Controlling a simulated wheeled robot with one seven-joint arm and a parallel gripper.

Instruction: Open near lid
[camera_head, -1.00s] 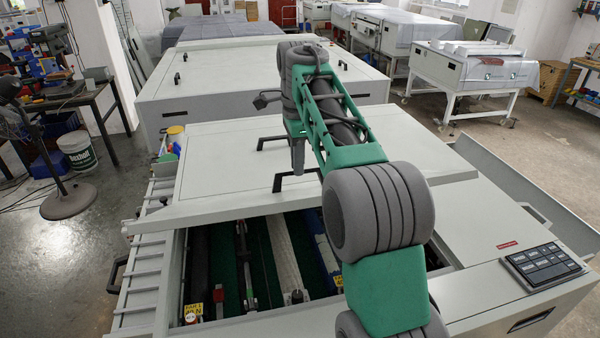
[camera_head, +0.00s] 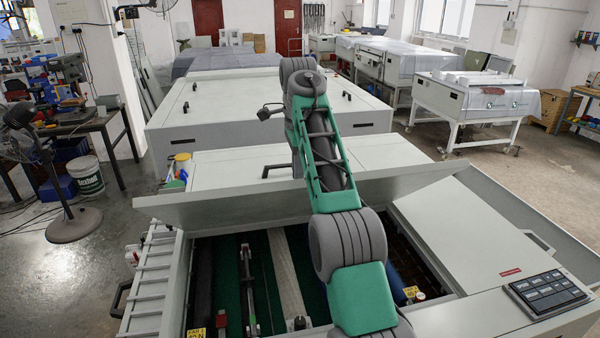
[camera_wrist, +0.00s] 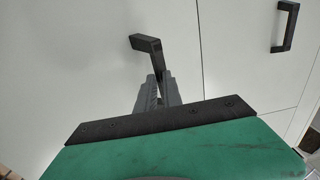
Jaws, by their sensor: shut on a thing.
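The near lid (camera_head: 235,205) of the front machine is raised and tilted, its underside facing me over the open bay. It also fills the left of the wrist view (camera_wrist: 70,60). Its black handle (camera_wrist: 147,43) stands between my gripper's (camera_wrist: 157,88) fingers, which are closed on it. In the head view the gripper and this handle are hidden behind the raised lid and my arm.
The farther lid, with its own black handle (camera_head: 278,167), lies flat behind the raised one; that handle also shows in the wrist view (camera_wrist: 285,28). The open bay (camera_head: 260,270) holds rails and rollers. A control panel (camera_head: 547,293) is at right. Another machine (camera_head: 230,110) stands behind.

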